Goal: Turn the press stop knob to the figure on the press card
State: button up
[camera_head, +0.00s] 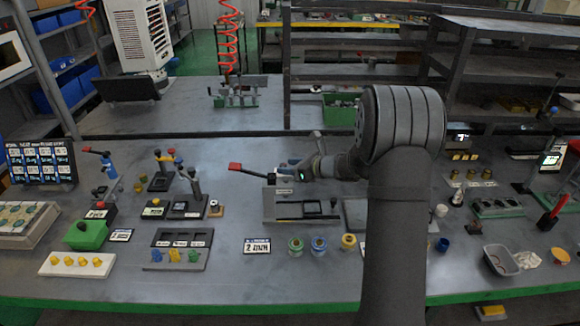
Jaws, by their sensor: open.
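The press (283,205) is a grey block at the middle of the table, with a dark square on its front and a lever ending in a red handle (236,168) pointing left. My gripper (312,165) is open at the press's upper part, reaching in from the right. The stop knob cannot be made out; my gripper and wrist cover that area, and I cannot tell whether the jaws touch it. A white card (257,246) with a blue top line lies in front of the press and appears to read "2 mm".
Green, blue and yellow-topped round pieces (319,245) stand in front of the press. A dark tray (178,238) and a green block (88,234) are to the left. A grey bin (500,261) is at the right. Bare table shows along the front edge.

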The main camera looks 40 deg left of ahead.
jog(key=shift+a, duration=0.1)
grip_shut()
jog(key=shift+w, duration=0.1)
jog(key=n+g+h, duration=0.1)
jog(key=n+g, duration=0.1)
jog(key=g, duration=0.1)
jog(key=w+n+g+h, duration=0.1)
jog(key=n+g, duration=0.2)
jog(key=shift+a+f+n, duration=0.15)
jog(key=shift+a+n, duration=0.05)
jog(key=shift+n, duration=0.1)
jog(key=n+g+h, duration=0.3)
jog(key=shift+w+a+n, duration=0.3)
jog(key=shift+w, duration=0.05)
jog(key=shift+w+a+n+g+h, duration=0.15)
jog(key=shift+n+g+h, duration=0.25)
jog(key=shift+n+h, duration=0.3)
jog(key=shift+s+a+n+g+h, duration=0.1)
jog(key=shift+n+g+h, duration=0.3)
jog(key=shift+n+h, duration=0.3)
jog(key=shift+h, duration=0.3)
